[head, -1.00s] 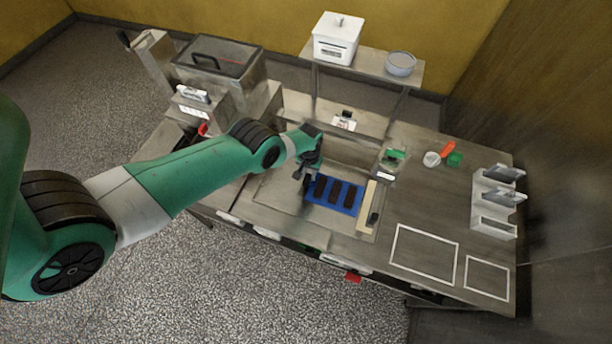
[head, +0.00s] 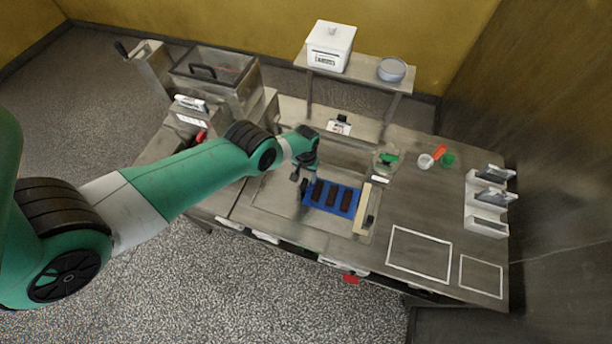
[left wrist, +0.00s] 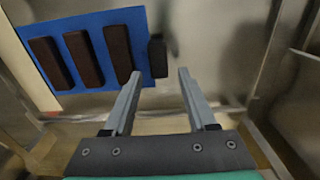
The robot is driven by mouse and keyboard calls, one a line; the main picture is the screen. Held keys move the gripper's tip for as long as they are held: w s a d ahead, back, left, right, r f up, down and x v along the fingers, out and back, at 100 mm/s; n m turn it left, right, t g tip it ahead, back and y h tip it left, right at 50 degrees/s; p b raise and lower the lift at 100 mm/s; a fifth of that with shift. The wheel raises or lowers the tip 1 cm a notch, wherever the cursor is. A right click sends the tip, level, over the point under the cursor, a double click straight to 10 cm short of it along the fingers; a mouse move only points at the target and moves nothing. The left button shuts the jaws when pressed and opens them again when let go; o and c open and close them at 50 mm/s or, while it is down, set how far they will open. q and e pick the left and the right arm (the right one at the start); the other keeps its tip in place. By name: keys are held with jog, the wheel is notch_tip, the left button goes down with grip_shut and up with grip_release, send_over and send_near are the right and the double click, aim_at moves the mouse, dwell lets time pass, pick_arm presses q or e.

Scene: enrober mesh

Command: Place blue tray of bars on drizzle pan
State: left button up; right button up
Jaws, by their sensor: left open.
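The blue tray (head: 326,206) lies flat in a shallow steel recess (head: 272,197) of the counter, with several dark brown bars (head: 331,194) in a row on it. I cannot tell whether this recess is the drizzle pan. In the left wrist view the tray (left wrist: 86,22) is at the upper left, with a small dark block (left wrist: 157,58) at its near end. My left gripper (left wrist: 159,74) is open and empty, its fingertips pointing at that block. In the head view the left gripper (head: 302,184) is at the tray's left end. My right gripper is not in view.
A cream strip (head: 363,207) stands just right of the tray. White outlined rectangles (head: 420,252) mark clear counter at the right. A small rack (head: 487,202), white cup (head: 425,161) and green item (head: 447,160) are beyond. A steel machine (head: 216,78) stands at the back left.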

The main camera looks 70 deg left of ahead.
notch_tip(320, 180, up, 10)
jog(key=p, duration=0.8)
jog(key=shift+p, duration=0.3)
